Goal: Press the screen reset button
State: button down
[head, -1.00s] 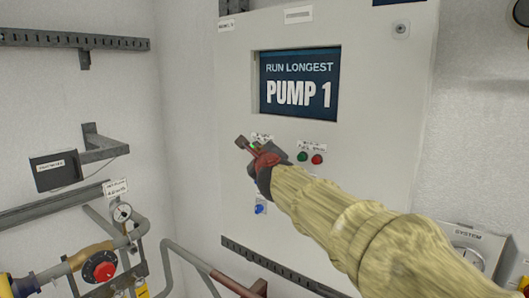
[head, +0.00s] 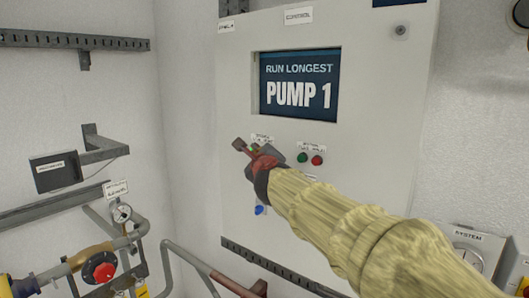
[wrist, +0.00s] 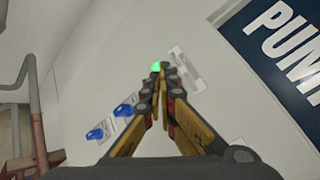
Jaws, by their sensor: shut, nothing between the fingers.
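A light grey control panel (head: 375,110) carries a screen (head: 299,84) that reads "RUN LONGEST PUMP 1". Below the screen sit a green button (head: 302,157) and a red button (head: 317,160). My gripper (head: 240,147) is in front of the panel, left of that pair, and hides part of it. In the wrist view my gripper (wrist: 163,72) is shut and empty, with a bright green button (wrist: 156,66) just past its tips. I cannot tell whether they touch. The button labels are too small to read, so I cannot tell which is the screen reset.
Two blue knobs (wrist: 124,110) show left of my fingers in the wrist view; one blue knob (head: 260,210) shows in the head view. Pipes with a red valve (head: 99,267) stand at lower left. A "SYSTEM" box (head: 478,250) is at right.

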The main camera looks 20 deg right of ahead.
jog(key=shift+s+a, duration=0.1)
jog(key=shift+a, duration=0.1)
jog(key=shift+s+a+p, duration=0.4)
jog(key=shift+s+a, duration=0.35)
jog(key=shift+a, duration=0.3)
jog(key=shift+s+a+p, duration=0.35)
jog(key=shift+s+a, duration=0.4)
jog(key=shift+a, duration=0.25)
